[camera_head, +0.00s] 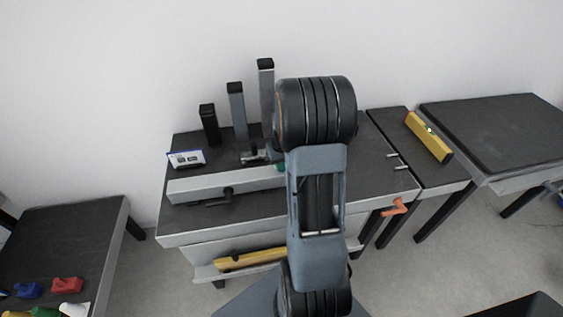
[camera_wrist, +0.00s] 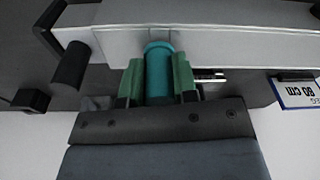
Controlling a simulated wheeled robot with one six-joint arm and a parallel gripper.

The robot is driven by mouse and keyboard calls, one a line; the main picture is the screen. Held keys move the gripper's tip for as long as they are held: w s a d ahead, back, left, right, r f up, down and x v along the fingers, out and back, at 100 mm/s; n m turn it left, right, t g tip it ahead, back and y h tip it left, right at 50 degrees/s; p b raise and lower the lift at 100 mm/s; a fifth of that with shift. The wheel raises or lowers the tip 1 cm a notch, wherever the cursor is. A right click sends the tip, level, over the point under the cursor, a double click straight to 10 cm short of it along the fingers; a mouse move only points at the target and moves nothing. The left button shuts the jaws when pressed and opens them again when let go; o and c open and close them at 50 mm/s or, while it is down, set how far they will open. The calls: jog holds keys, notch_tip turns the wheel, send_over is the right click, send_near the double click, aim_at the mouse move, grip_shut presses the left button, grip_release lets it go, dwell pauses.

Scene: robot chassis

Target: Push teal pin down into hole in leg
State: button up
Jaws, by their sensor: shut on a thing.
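The teal pin (camera_wrist: 158,70) is held between the two green-padded fingers of my gripper (camera_wrist: 158,82) in the wrist view. My gripper is shut on it. The pin's rounded end lies against or just in front of the pale grey leg (camera_wrist: 230,48). The hole is not visible, and I cannot tell whether the pin has entered it. In the head view the leg (camera_head: 225,184) lies across the dark workbench (camera_head: 200,222). My arm covers its right part, and only a bit of teal-green shows beside the arm.
Several upright posts (camera_head: 238,105) stand at the bench's back. A labelled card (camera_head: 187,158) lies at its left; it also shows in the wrist view (camera_wrist: 297,91). A dark clamp handle (camera_head: 227,192) sits at the leg's front. A yellow level (camera_head: 428,137) lies on the right-hand table.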

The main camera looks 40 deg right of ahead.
jog(key=o, duration=1)
jog(key=r, duration=0.4)
jog(key=s+r, duration=0.1)
jog(key=r, duration=0.8)
jog(key=shift+s+a+r, duration=0.2)
jog(key=shift+s+r, duration=0.1)
jog(key=shift+r, duration=0.05)
jog(key=s+a+n, duration=0.1)
jog(key=s+a, duration=0.2)
jog(key=a, duration=0.3)
jog(key=s+a+n+t, duration=0.1)
jog(key=s+a, duration=0.3)
jog(key=a, duration=0.3)
jog(key=s+a+n+t, duration=0.1)
jog(key=s+a, duration=0.2)
jog(key=a, duration=0.4)
jog(key=shift+s+a+r, duration=0.25)
jog(key=shift+s+r, duration=0.1)
jog(key=shift+s, duration=0.05)
